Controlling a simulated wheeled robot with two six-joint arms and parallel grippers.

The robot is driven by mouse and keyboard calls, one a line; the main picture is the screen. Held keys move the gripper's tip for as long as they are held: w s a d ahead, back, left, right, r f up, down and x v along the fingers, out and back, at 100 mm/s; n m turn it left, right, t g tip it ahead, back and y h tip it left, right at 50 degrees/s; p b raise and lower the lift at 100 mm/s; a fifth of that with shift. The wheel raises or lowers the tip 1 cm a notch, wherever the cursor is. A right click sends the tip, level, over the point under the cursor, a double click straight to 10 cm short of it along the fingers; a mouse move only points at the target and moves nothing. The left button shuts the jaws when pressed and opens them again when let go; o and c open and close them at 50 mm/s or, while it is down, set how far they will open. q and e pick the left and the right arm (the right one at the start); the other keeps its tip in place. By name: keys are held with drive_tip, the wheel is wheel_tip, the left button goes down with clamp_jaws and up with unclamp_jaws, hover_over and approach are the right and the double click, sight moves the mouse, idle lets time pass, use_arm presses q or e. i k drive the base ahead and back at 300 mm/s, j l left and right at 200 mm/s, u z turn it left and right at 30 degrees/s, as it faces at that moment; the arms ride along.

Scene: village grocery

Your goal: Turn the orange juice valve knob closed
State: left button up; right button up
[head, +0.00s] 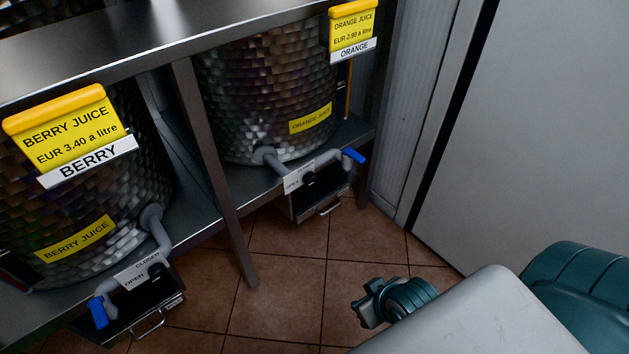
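The orange juice tank (268,85) has a woven metal look and stands on the shelf at the upper middle. Its grey pipe ends in a blue tip (354,156) on the right. My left gripper is not in view.
A berry juice tank (95,180) stands at left, with its own OPEN/CLOSED plate (140,271) and blue tip (98,312). A metal post (213,165) separates the tanks. A grey panel (540,130) fills the right. Tiled floor (285,285) is clear below.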

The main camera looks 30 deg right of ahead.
sight(311, 178)
drive_tip(key=z, duration=0.75)
drive_tip(key=k+l, duration=0.05)
